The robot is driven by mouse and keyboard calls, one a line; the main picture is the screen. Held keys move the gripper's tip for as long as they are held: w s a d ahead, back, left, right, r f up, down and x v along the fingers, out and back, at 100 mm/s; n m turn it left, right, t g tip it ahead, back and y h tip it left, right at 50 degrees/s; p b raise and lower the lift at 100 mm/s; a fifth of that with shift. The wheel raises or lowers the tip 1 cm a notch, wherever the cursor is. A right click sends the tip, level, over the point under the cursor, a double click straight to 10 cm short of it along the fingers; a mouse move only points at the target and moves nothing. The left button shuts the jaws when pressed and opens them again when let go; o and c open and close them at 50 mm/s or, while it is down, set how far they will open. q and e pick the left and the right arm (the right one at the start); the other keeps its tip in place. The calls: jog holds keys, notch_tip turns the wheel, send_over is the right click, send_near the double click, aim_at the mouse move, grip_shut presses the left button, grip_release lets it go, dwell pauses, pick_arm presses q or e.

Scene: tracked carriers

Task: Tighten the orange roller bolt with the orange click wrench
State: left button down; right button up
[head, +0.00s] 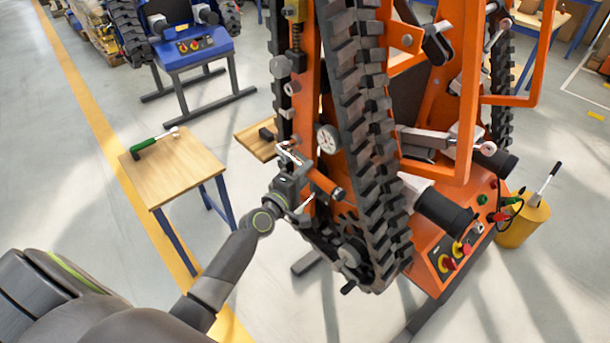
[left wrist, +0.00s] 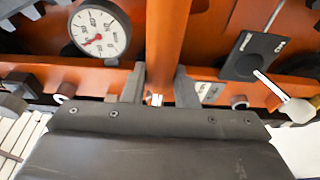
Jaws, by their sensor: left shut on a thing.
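My left gripper (head: 302,172) is at the near side of the orange tracked carrier (head: 465,110), beside its upright track. It is shut on an orange bar, which I take as the handle of the orange click wrench (head: 326,184). In the left wrist view the orange wrench (left wrist: 167,40) runs upward from between the two dark fingers (left wrist: 158,92). The wrench head and its contact with any bolt are hidden or too small to tell. I cannot pick out the orange roller bolt for certain among the fittings along the track frame. My right gripper is not in view.
A round dial gauge (head: 327,139) sits close to my gripper. The black track (head: 362,130) stands just right of it. A wooden table (head: 178,172) with a green-handled tool (head: 152,143) is at left. A yellow bucket (head: 523,222) stands at right.

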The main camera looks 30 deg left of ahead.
pick_arm(q)
jog(key=shift+r, duration=0.1)
dwell(0.3)
jog(key=shift+f+m+b, duration=0.5)
jog(key=shift+f+b, duration=0.1)
jog(key=shift+b, duration=0.5)
jog(key=shift+f, duration=0.1)
jog(key=shift+a+f+m+t+b, duration=0.25)
jog(key=shift+f+m+b, duration=0.35)
jog(key=shift+b, duration=0.9)
jog(key=shift+d+r, duration=0.1)
